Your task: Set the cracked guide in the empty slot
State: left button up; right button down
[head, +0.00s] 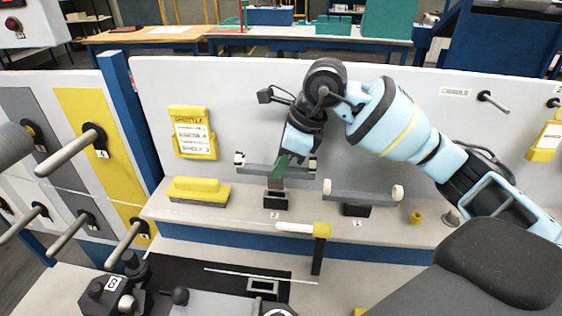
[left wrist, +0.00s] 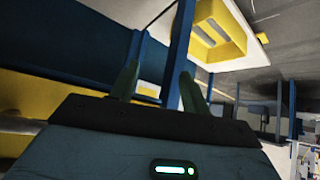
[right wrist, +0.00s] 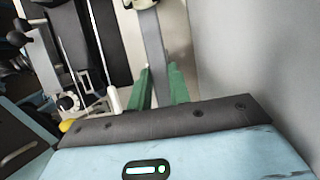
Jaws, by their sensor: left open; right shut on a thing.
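A grey guide (head: 258,169), a bar with white rollers at its ends, stands at the black holder marked 2 (head: 276,204) on the ledge. My right gripper (head: 283,163) comes down from above with green fingertips shut on this guide; its grey stem (right wrist: 154,45) runs between the fingers in the right wrist view. I cannot tell whether the stem is seated or slightly raised. A second similar guide (head: 365,192) stands in another black holder to the right. No crack is discernible. A grey rectangular frame (head: 263,286) lies below on the dark machine bed. My left gripper (left wrist: 158,88) is open, outside the head view.
A yellow block (head: 199,190) lies on the ledge under a yellow label holder (head: 192,133). Pegs (head: 70,152) jut out at the left. A blue post (left wrist: 180,50) rises close beyond my left fingers.

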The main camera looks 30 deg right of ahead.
aim_at(289, 169)
pick_arm(q)
jog(key=shift+s+f, duration=0.1)
pick_arm(e)
jog(key=shift+f, duration=0.15)
pick_arm(q)
jog(key=shift+s+f, duration=0.15)
jog(key=shift+f, duration=0.05)
pick_arm(e)
jog(key=shift+f, duration=0.35)
pick_arm(q)
jog(key=shift+s+f+b, duration=0.35)
jog(key=shift+f+b, duration=0.05)
pick_arm(e)
jog(key=shift+f, duration=0.75)
jog(key=shift+f+b, duration=0.5)
jog(key=shift+f, duration=0.95)
pick_arm(q)
jog(key=shift+s+f+g, duration=0.3)
jog(key=shift+s+f, duration=0.25)
jog(key=shift+f, duration=0.15)
pick_arm(e)
jog(key=c, duration=1.2)
grip_release()
jog(key=shift+r, duration=0.1)
jog(key=shift+c, duration=0.2)
